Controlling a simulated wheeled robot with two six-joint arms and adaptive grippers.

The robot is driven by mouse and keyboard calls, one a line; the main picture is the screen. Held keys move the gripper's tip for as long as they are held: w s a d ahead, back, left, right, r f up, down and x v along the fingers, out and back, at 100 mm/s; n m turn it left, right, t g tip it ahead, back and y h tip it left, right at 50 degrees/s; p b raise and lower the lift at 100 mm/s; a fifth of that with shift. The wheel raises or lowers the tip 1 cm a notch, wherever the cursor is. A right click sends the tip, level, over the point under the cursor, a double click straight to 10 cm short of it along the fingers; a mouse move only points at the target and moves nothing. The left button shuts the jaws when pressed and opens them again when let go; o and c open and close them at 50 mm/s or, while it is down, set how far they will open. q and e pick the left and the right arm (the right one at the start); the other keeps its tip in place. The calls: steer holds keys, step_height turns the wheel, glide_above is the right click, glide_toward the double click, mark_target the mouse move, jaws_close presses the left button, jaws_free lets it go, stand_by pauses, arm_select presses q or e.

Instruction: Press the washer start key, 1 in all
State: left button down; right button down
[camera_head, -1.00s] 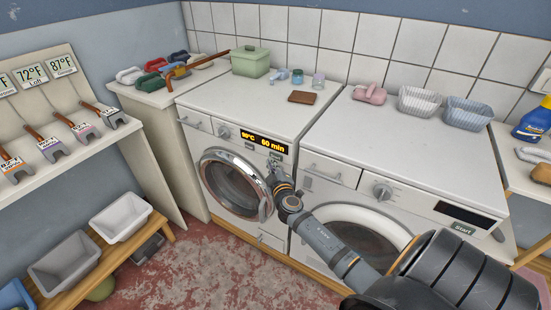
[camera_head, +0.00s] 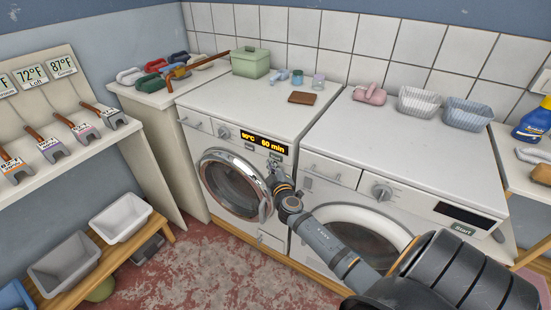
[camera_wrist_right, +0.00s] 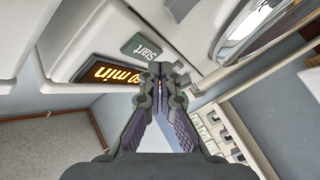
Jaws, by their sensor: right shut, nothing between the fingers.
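The left front-loading machine (camera_head: 196,135) has a round metal-rimmed door and a lit display (camera_head: 263,142) reading about 90°C and 60 min. Its green Start key (camera_wrist_right: 141,48) shows in the right wrist view, beside the lit display (camera_wrist_right: 108,73). My right gripper (camera_head: 272,165) is shut and empty in front of this machine's upper front, below the display. In the wrist view its fingertips (camera_wrist_right: 160,70) are close to the Start key's lower right edge; I cannot tell if they touch. My left gripper is not in view.
A second front-loader (camera_head: 345,200) stands to the right, with a dark display (camera_head: 464,213) and its own Start key (camera_head: 463,230). A green box (camera_head: 250,63), a brown block (camera_head: 302,97) and grey baskets (camera_head: 420,101) stand on the tops. A shelf (camera_head: 70,150) is at left.

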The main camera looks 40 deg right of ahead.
stand_by(0.4)
steer(key=shift+w+d, duration=0.2)
steer(key=shift+d, duration=0.2)
steer(key=shift+w+d+b, duration=0.15)
steer(key=shift+d+b, duration=0.25)
stand_by(0.5)
steer(key=shift+a, duration=0.1)
steer(key=shift+s+a, duration=0.35)
steer(key=shift+a, duration=0.35)
